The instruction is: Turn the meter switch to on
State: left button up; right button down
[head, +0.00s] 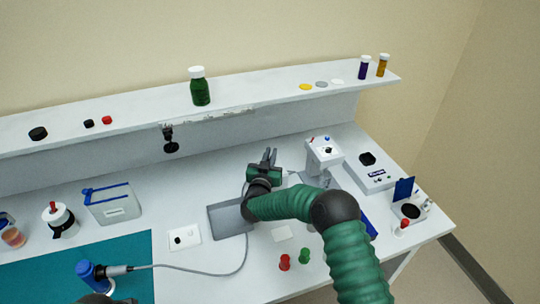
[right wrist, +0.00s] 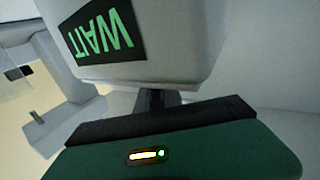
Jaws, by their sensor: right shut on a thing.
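The meter (head: 325,155) is a white boxy unit at the back of the bench, right of centre, with small red and blue parts on top. In the right wrist view a white housing (right wrist: 185,55) with a green "WAIT" display (right wrist: 103,32) fills the upper middle, close to the gripper. My right gripper (head: 268,158) is just left of the meter. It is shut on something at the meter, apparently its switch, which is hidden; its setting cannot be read. Only the gripper's green and black body (right wrist: 175,145) and a short dark part show beneath the housing.
A grey tray (head: 228,218) lies under my right arm. Red (head: 285,262) and green (head: 305,256) pieces stand in front. A white instrument (head: 370,175) stands to the right. A shelf (head: 250,97) with bottles and caps runs along the back. A cable (head: 215,272) crosses the bench.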

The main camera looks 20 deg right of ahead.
jog(key=shift+r, duration=0.1)
jog(key=c, duration=1.5)
grip_release()
jog(key=shift+w+r, duration=0.1)
jog(key=shift+r, duration=0.15)
pick_arm(q)
jog(key=shift+f, duration=0.1)
pick_arm(e)
notch_tip(320, 180, up, 3)
jog(key=shift+a+r, duration=0.1)
pick_arm(q)
jog(key=shift+f+b, duration=0.2)
jog(key=shift+b, duration=0.15)
pick_arm(e)
jog(key=d+v, duration=0.1)
jog(key=v, duration=0.4)
jog(key=s+d+v, duration=0.1)
jog(key=v, duration=0.4)
jog(key=d+r+v, duration=0.1)
jog(key=v, duration=0.4)
jog(key=shift+s+a+r, duration=0.1)
jog(key=shift+s, duration=0.55)
